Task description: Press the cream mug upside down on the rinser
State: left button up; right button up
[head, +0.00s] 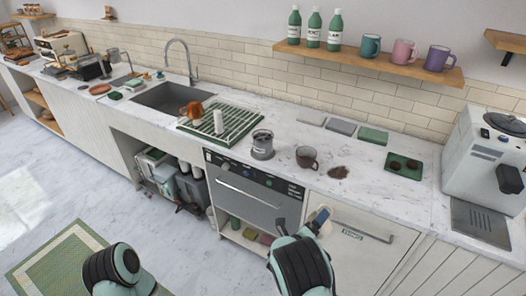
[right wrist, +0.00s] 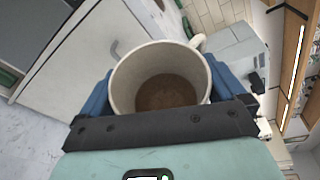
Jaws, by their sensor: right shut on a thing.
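The cream mug (right wrist: 160,83) is between the blue fingers of my right gripper (right wrist: 158,95), which is shut on it. The mug's open mouth faces the wrist camera, its inside bottom is brown, and its handle sticks out at the upper right. In the head view my right gripper (head: 319,221) is in front of the cabinet door below the counter, and the mug (head: 326,229) shows only in part there. I cannot make out the rinser for certain. Of my left arm only a dark and teal part shows at the lower left; its gripper is out of view.
The counter carries a grey canister (head: 262,146), a brown glass mug (head: 307,158), brown grounds (head: 338,172), a green mat (head: 404,168) and a striped green drying rack (head: 240,133). The sink (head: 168,97) lies farther left, a coffee machine (head: 480,165) at right. The oven handle (head: 246,193) protrudes.

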jog(key=n+h, duration=0.1)
jog(key=n, duration=0.2)
jog(key=shift+a+t, duration=0.1)
jog(key=shift+t, duration=0.3)
jog(key=shift+n+h, duration=0.3)
jog(key=shift+n, duration=0.3)
jog(key=n+t, duration=0.1)
jog(key=n, duration=0.2)
jog(key=shift+n+t, duration=0.4)
jog(key=shift+n+t+h, duration=0.3)
jog(key=shift+n+t, duration=0.1)
jog(key=shift+n, duration=0.7)
jog(key=shift+n, duration=0.6)
jog(key=n+t, duration=0.1)
jog(key=n, duration=0.2)
jog(key=n+t+y, duration=0.1)
jog(key=n+t, duration=0.1)
jog(key=n, duration=0.1)
jog(key=shift+r+y, duration=0.1)
jog(key=shift+y, duration=0.2)
